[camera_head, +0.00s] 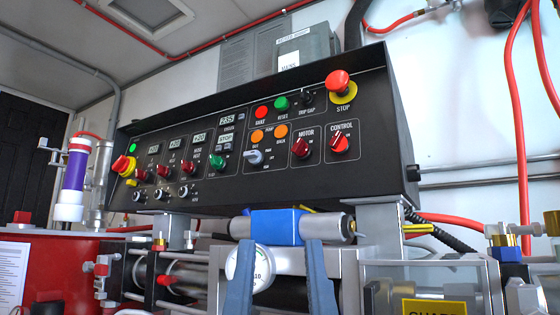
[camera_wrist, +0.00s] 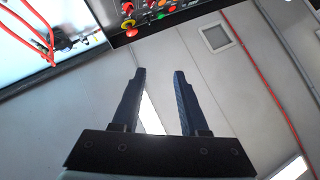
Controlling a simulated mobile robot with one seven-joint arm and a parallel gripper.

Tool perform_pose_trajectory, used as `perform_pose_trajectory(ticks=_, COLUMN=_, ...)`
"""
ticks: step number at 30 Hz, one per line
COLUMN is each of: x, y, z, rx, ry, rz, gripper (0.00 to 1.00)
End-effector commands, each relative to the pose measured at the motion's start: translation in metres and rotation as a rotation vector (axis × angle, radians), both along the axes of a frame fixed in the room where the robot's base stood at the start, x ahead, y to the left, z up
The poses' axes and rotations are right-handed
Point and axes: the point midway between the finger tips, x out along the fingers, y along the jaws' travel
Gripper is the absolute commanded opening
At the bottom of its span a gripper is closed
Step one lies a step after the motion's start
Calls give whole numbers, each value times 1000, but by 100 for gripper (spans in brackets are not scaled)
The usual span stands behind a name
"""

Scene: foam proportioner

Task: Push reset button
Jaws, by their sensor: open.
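The reset button is a small green round button (camera_head: 281,103) in the upper part of the black control panel (camera_head: 230,185) in the head view. A red button (camera_head: 261,112) is just left of it. My gripper (camera_head: 279,246) shows as two blue fingers at the bottom of the head view, below the button and apart from it. In the wrist view my gripper (camera_wrist: 160,72) is open with nothing between its fingers. Part of the panel shows at that view's top edge, with small coloured controls; I cannot tell there which one is the reset button.
A red mushroom STOP button (camera_head: 338,82) on a yellow base sits right of the reset button. Orange buttons (camera_head: 269,135) and a red control knob (camera_head: 340,141) lie below. A blue-banded cylinder (camera_head: 277,227) and a gauge stand under the panel. Red hoses (camera_head: 515,110) hang at right.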

Motion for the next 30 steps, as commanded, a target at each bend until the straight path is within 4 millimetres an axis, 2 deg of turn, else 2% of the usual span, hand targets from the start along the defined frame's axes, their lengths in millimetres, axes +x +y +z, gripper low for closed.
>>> perform_pose_trajectory(ticks=1, x=0, y=0, z=0, rx=0, ry=0, rz=0, gripper=33)
perform_pose_trajectory(ticks=6, x=0, y=0, z=0, rx=0, ry=0, rz=0, gripper=2)
perform_pose_trajectory(ticks=7, x=0, y=0, z=0, rx=0, ry=0, rz=0, gripper=0)
perform_pose_trajectory(ticks=30, x=0, y=0, z=0, rx=0, ry=0, rz=0, gripper=0)
